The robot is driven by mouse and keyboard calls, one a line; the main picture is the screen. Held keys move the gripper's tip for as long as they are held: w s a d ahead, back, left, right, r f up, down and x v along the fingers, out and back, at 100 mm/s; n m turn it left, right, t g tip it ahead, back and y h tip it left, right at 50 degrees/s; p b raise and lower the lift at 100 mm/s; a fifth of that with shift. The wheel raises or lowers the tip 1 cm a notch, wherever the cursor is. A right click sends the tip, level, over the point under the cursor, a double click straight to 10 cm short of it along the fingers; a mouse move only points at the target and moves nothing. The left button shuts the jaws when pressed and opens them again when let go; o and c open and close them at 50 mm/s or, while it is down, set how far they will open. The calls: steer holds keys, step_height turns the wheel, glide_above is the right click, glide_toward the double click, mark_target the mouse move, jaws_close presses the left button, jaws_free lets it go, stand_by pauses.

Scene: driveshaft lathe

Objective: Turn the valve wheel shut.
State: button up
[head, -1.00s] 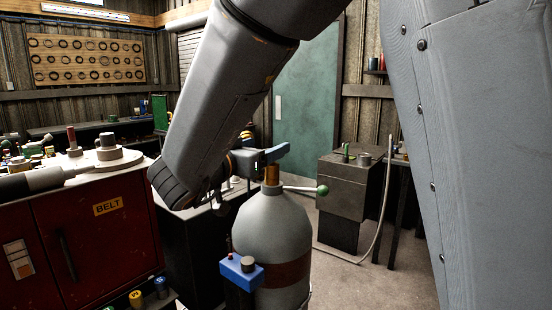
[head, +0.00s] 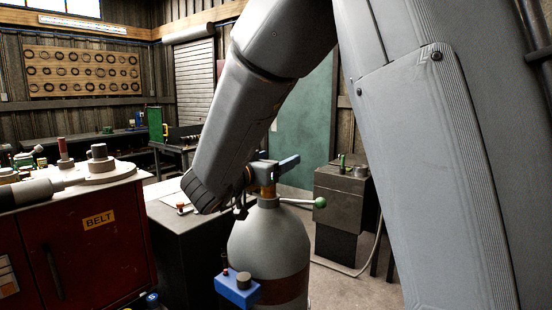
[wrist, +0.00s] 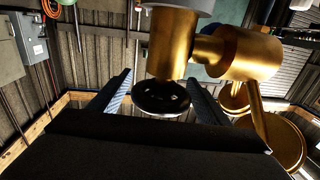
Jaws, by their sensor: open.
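The valve wheel (wrist: 162,98) is a small dark round disc on the end of a brass valve (wrist: 172,45), seen upside down in the wrist view. My gripper (wrist: 160,80) is open, with one finger on each side of the wheel. I cannot tell whether either finger touches it. In the head view my gripper (head: 276,168) is at the top of a grey gas cylinder (head: 268,240) with a brown band. The brass valve also shows there (head: 268,190), but the wheel is hidden by my gripper.
Brass fittings with round gauges (wrist: 283,140) stand close beside the valve. A rod with a green ball (head: 320,202) sticks out right of the cylinder neck. A blue block (head: 237,290) sits at the cylinder's front. A red BELT cabinet (head: 85,250) stands left.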

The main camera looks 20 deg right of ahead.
steer(key=shift+c, duration=0.4)
steer(key=c, duration=1)
steer(key=shift+s+d+m+g+h+p, duration=0.15)
steer(key=shift+d+m+g+h+p, duration=0.05)
steer(key=shift+m+g+h+p, duration=0.6)
steer(key=o, duration=1.1)
steer(key=shift+b+v, duration=1.1)
steer(key=shift+v, duration=2.8)
steer(key=shift+r, duration=0.1)
